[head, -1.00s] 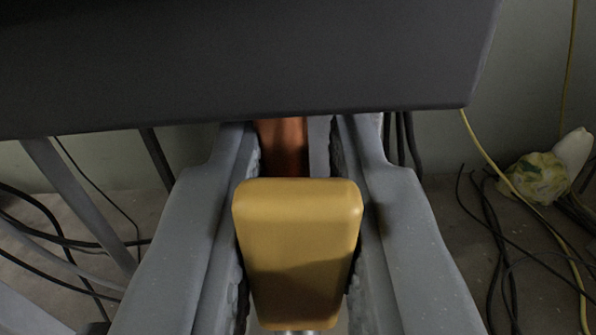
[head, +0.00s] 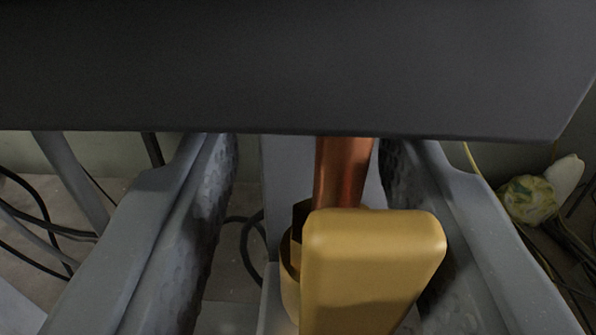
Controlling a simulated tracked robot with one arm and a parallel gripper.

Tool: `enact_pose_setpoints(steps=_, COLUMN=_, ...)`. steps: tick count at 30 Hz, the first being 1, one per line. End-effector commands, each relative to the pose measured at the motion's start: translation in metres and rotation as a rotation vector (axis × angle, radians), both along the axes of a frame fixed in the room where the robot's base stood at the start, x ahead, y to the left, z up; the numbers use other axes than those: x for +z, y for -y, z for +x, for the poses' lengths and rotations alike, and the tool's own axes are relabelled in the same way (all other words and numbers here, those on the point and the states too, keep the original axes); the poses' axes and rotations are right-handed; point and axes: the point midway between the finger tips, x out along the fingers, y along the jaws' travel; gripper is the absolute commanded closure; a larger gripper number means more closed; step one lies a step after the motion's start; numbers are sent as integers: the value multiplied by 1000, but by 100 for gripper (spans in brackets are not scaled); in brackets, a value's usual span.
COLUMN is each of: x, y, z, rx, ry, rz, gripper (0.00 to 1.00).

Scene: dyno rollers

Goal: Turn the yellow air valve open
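The yellow air valve handle (head: 368,265) is a rounded yellow block in the lower middle of the head view. A copper pipe (head: 341,172) rises behind it, and a brass fitting (head: 291,262) shows at its left. My gripper (head: 308,160) is open, with one grey finger on each side of the handle. A wide gap separates the left finger from the handle. The handle sits close to the right finger; I cannot tell whether they touch. The lower part of the valve is cut off by the frame's bottom edge.
A large dark panel (head: 290,65) fills the top, above the fingertips. Black cables (head: 35,215) and a grey leg (head: 72,180) stand at the left. A crumpled yellow-green bag (head: 527,199) and a white object (head: 565,176) lie at the right near the wall.

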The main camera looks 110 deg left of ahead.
Motion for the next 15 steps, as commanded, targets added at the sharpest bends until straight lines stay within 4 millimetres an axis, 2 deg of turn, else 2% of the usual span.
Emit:
enact_pose_setpoints(steps=8, x=0, y=8, z=6, rx=-7, ry=1, rz=-3, gripper=61)
enact_pose_setpoints(steps=11, x=0, y=21, z=10, rx=-8, ry=2, rz=-2, gripper=61)
enact_pose_setpoints(steps=15, x=-2, y=49, z=18, rx=-10, ry=1, rz=-6, gripper=61)
